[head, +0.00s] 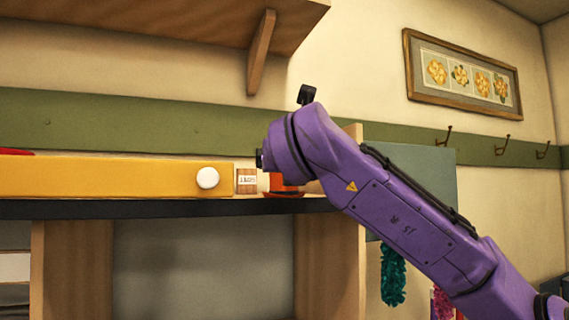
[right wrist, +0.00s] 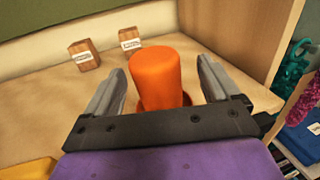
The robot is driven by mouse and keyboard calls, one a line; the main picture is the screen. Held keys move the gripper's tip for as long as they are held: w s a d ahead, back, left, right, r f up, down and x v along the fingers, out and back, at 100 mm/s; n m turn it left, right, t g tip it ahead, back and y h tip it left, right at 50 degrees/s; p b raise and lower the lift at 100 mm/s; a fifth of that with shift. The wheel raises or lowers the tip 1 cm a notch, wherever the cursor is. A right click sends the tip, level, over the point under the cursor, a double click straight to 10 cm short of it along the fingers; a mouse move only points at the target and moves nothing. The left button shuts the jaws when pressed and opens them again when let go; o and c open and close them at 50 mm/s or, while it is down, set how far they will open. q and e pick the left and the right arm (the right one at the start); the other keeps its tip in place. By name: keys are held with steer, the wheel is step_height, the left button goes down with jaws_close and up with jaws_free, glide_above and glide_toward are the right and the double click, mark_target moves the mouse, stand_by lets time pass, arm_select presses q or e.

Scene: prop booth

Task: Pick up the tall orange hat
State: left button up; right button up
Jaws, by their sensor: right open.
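The tall orange hat (right wrist: 155,76) stands upright on the wooden shelf in the right wrist view, its crown rising from a brim that is partly hidden. My right gripper (right wrist: 163,84) is open, with one finger on each side of the hat and a gap beside each. In the head view, only a part of the orange hat (head: 283,187) shows on the shelf behind my purple right arm. The right gripper's fingers are hidden there. My left gripper is in neither view.
A yellow box (head: 110,177) with a white knob lies along the shelf at left. A wooden side panel (right wrist: 245,35) rises right of the hat.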

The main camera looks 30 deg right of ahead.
steer(key=p+x, duration=0.1)
steer(key=x, duration=0.3)
steer(key=shift+w+p, duration=0.4)
steer(key=shift+w, duration=0.1)
steer(key=shift+s+a, duration=0.1)
steer(key=shift+s, duration=0.25)
steer(key=c, duration=0.4)
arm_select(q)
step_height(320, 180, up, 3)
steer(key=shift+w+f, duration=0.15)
arm_select(e)
steer(key=c, duration=0.6)
